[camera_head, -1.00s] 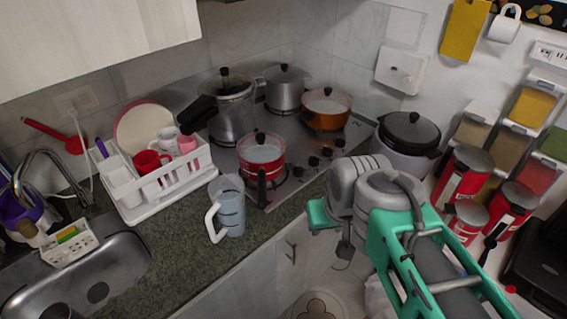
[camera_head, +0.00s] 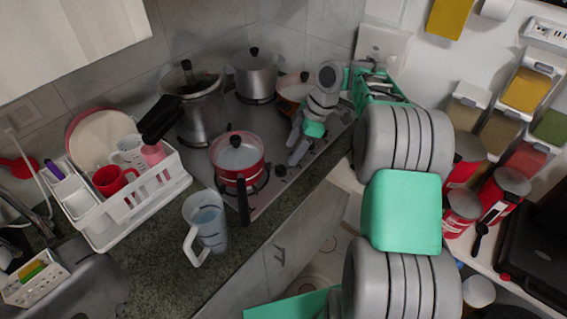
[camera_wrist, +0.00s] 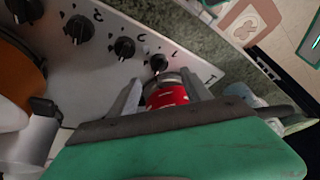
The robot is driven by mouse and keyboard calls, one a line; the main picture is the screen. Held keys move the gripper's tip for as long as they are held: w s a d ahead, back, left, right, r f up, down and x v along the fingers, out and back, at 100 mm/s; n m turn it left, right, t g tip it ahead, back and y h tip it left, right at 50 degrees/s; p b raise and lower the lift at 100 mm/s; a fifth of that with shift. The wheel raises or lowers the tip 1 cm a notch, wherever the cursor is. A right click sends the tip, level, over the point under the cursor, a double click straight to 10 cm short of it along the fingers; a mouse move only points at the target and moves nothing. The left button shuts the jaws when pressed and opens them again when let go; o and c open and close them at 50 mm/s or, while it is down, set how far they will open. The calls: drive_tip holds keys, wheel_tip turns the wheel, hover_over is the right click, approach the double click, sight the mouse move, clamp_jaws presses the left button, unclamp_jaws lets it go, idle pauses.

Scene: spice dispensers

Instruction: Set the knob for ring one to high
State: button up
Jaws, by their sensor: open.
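The stove (camera_head: 262,128) has a row of black knobs along its front edge. In the wrist view, the end knob (camera_wrist: 158,63) lies just beyond my fingertips, beside a digit that looks like a 1. Another knob (camera_wrist: 124,46) and a third knob (camera_wrist: 80,28) sit farther up and left, with digits printed near them. My gripper (camera_wrist: 160,84) is open, and its fingers point at the panel by the end knob. In the head view my gripper (camera_head: 296,150) is over the stove's front edge and hides part of the knob row.
A red pot (camera_head: 238,165) stands close left of my gripper, its black handle toward the counter edge. A copper pan (camera_head: 292,86) is behind my gripper. A clear jug (camera_head: 207,222) stands at the counter's front. In the wrist view, a red thing (camera_wrist: 166,97) shows between the fingers.

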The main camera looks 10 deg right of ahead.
sight(282, 166)
drive_tip(key=x, duration=0.7)
drive_tip(key=shift+w+a+f+p, duration=0.1)
drive_tip(key=shift+a+f+p, duration=0.1)
drive_tip(key=shift+f+p, duration=0.2)
drive_tip(key=shift+c, duration=0.6)
drive_tip(key=shift+r, duration=0.1)
clamp_jaws()
